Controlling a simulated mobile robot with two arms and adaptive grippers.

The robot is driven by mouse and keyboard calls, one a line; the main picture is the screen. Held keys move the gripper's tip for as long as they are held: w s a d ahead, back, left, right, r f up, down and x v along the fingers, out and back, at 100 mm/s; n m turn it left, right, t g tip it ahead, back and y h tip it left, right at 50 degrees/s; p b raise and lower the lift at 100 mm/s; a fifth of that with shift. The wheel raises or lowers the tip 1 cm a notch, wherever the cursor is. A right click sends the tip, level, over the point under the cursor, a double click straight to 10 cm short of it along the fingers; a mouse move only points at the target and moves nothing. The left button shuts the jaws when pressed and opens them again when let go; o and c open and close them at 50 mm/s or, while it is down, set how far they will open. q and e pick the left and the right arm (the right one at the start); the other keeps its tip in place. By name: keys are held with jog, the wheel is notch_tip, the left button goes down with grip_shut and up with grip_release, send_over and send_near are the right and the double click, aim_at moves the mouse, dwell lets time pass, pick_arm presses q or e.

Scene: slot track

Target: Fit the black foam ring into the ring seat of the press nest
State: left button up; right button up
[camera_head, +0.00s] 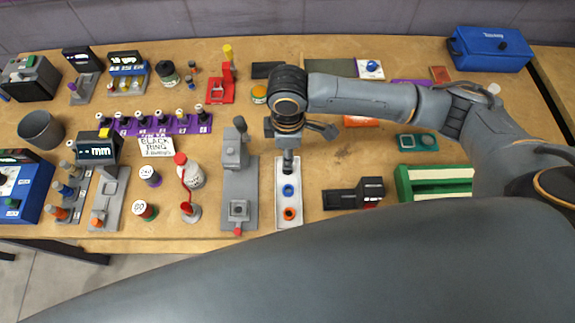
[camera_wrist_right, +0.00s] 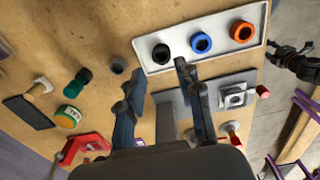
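The black foam ring (camera_wrist_right: 161,53) lies at one end of a white tray (camera_wrist_right: 182,66), beside a blue ring (camera_wrist_right: 201,42) and an orange ring (camera_wrist_right: 242,31).
The grey press column (camera_head: 236,150) rises behind the nest, close to my right gripper. A black device (camera_head: 355,194) and a green tray (camera_head: 404,183) are to the right. A card reading "BLACK RING" (camera_head: 157,146) lies at left.

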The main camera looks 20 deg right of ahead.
jog(key=shift+f, duration=0.3)
jog(key=f, duration=0.2)
jog(key=f+p, duration=0.1)
jog(key=f, duration=0.1)
jog(key=shift+s+d+f, duration=0.1)
jog(key=shift+s+d, duration=0.1)
jog(key=shift+f, duration=0.5)
pick_arm(q)
jog(key=shift+w+d+r, duration=0.1)
jog(key=shift+w+r, duration=0.7)
jog(key=shift+w, duration=0.2)
pick_arm(e)
jog(key=c, duration=0.5)
